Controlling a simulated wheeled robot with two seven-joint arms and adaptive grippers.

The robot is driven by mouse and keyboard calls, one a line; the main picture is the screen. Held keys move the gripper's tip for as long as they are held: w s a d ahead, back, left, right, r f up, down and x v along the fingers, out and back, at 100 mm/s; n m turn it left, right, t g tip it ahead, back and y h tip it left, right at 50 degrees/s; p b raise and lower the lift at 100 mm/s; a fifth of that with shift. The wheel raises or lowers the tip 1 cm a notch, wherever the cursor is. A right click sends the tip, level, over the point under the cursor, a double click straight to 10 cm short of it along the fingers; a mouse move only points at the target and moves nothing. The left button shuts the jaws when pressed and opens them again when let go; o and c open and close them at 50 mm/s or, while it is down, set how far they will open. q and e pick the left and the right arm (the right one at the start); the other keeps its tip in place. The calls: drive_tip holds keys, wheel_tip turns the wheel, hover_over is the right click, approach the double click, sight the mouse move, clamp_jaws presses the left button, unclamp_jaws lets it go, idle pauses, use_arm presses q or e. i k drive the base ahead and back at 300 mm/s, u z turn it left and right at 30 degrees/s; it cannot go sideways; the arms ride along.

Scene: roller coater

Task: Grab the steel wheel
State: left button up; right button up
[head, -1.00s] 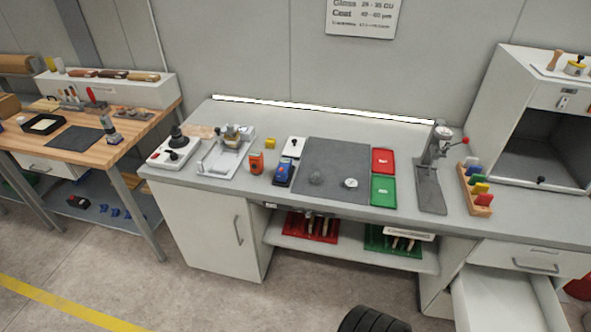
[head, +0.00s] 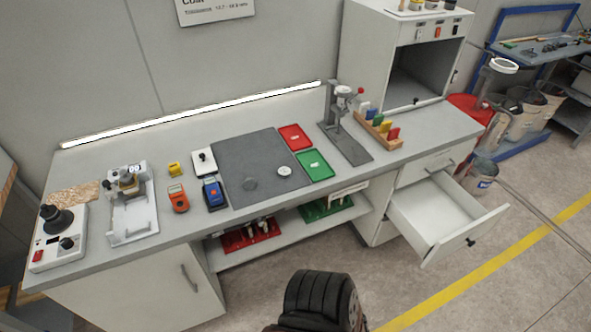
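A small round silvery-white piece (head: 284,170) lies on the dark grey mat (head: 235,150) on the grey bench. A round dark grey piece (head: 250,184) lies to its left, near the mat's front edge. Both are small in the head view, and I cannot tell for sure which is the steel wheel. Neither of my grippers shows in this view, and nothing touches either piece.
A red tray (head: 295,137) and green tray (head: 314,165) border the mat's right side. Handheld meters (head: 214,193) stand left of it. A press stand (head: 343,130) is to the right. An open drawer (head: 445,215) juts out at the right front.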

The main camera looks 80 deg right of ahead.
sight(284, 172)
drive_tip(key=z, duration=0.85)
drive_tip(key=i, duration=0.8)
drive_tip(key=z, duration=0.9)
